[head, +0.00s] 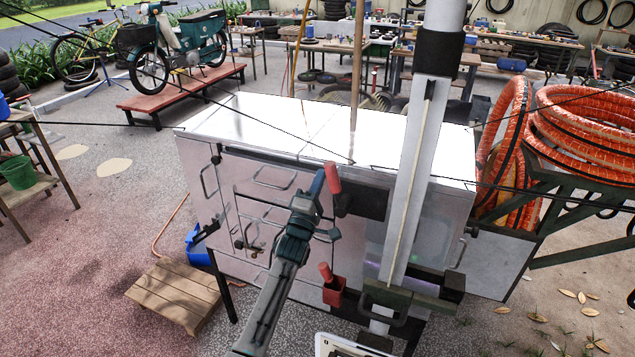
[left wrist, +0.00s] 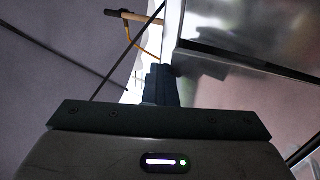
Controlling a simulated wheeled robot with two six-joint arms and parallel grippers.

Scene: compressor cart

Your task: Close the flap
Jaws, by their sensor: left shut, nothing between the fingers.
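The compressor cart is a grey metal cabinet (head: 250,125) in the middle of the head view, with a flat shiny top and front panels with handles. I cannot tell for certain which panel is the flap or how far open it stands. My left gripper (head: 319,182) is shut and empty, in front of the cabinet's upper front edge, close beside a red grip (head: 333,178). In the left wrist view the shut fingers (left wrist: 160,82) are beside a shiny metal panel edge (left wrist: 230,58); contact is unclear. My right gripper is not in view.
A red-topped lever in a red holder (head: 332,289) sits low on the front. A wooden step (head: 178,293) and blue container (head: 198,245) stand at the left. Orange hose coils (head: 585,125) crowd the right. Open floor lies at the left.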

